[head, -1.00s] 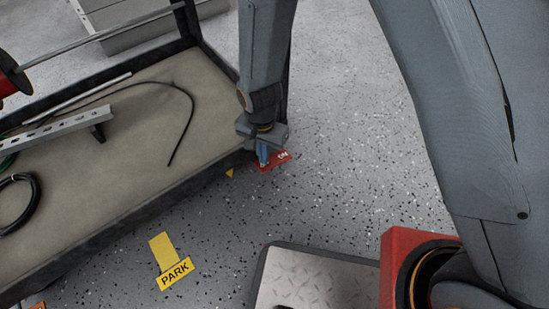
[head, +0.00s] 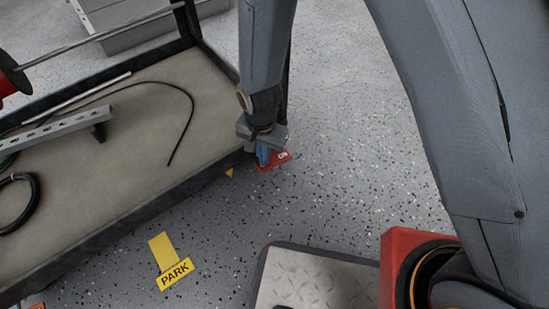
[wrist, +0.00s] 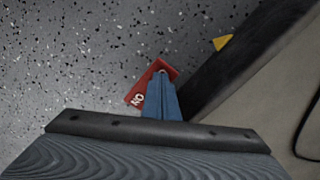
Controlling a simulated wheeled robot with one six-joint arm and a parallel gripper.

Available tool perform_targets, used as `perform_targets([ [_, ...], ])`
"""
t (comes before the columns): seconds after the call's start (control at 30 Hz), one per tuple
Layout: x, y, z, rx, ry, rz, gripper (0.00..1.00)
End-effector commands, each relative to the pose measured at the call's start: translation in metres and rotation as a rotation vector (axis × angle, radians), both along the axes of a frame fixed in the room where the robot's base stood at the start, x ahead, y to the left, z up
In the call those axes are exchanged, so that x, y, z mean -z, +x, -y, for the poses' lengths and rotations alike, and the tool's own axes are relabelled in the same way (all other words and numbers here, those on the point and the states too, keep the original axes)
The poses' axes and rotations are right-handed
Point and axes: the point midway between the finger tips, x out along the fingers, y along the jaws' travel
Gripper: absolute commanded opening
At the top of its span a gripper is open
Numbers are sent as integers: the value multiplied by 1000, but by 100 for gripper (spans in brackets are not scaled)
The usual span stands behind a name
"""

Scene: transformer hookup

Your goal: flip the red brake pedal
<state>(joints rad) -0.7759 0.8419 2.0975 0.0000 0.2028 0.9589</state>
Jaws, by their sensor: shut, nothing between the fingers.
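The red brake pedal (head: 281,158) with white lettering "ON" sits low beside the cart's corner in the head view. It also shows in the wrist view (wrist: 136,99), partly hidden behind my blue fingers. My gripper (head: 263,160) is shut and empty, pointing down at the pedal. In the wrist view the fingertips (wrist: 161,76) overlap the pedal's middle. I cannot tell whether they touch it.
The cart's tan deck (head: 150,120) with its dark rim lies left of my gripper, holding a slotted metal bar (head: 50,128) and black cable (head: 193,110).

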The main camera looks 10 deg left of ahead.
Motion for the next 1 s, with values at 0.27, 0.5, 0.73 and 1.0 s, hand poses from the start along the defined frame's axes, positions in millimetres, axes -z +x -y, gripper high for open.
perform_targets([
  [0.27, 4, 0, 0, 0, 0, 0, 0],
  [0.5, 7, 1, 0, 1, 1, 1, 0],
  [0.73, 10, 1, 0, 1, 1, 1, 0],
  [1.0, 14, 0, 0, 1, 1, 1, 0],
])
